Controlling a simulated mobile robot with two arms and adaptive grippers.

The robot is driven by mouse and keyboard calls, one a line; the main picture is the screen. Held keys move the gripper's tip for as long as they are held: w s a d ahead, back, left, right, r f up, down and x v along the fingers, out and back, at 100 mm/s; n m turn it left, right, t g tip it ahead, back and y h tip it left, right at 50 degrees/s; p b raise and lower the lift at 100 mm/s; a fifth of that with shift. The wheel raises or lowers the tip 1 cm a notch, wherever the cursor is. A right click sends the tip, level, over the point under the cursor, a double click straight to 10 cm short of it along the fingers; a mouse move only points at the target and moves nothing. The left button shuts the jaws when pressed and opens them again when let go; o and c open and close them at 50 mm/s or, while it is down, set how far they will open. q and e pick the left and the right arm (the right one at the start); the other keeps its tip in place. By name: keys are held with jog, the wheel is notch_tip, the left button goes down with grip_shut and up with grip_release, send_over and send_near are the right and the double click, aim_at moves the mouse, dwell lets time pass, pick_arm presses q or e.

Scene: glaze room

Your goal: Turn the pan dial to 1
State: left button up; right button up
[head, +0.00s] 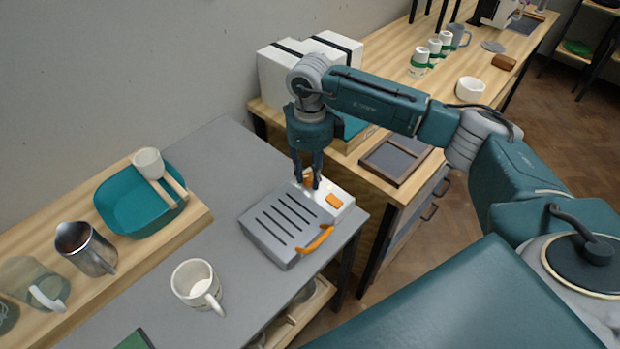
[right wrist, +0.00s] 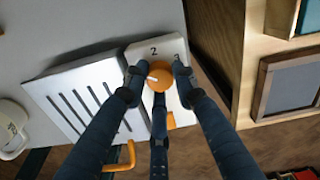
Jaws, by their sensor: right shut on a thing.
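The grey slotted pan appliance (head: 283,222) sits on the grey table, with a white control panel at its right end. The orange pan dial (right wrist: 158,78) is on that panel, and a bit of it shows between the fingers in the head view (head: 309,182). A pale pointer mark on the dial faces left in the right wrist view. A "2" is printed above the dial, and another mark to its right is partly hidden by a finger. My right gripper (head: 307,176), also in the right wrist view (right wrist: 158,72), is shut on the dial from above. My left gripper is out of view.
An orange button (head: 334,201) and an orange handle (head: 317,241) are close to the dial. A white mug (head: 198,287) stands to the left. A wooden shelf holds a teal basin (head: 127,207) and a metal pitcher (head: 86,248). A wooden counter (head: 403,77) stands behind.

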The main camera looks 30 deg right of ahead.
aim_at(311, 176)
jog(key=shift+r+n+b, duration=0.1)
jog(key=shift+n+b, duration=0.35)
jog(key=shift+n, duration=0.25)
jog(key=shift+w, duration=0.1)
jog(key=o, duration=0.9)
notch_tip(311, 176, up, 12)
jog(key=shift+r, duration=0.1)
jog(key=shift+d, duration=0.1)
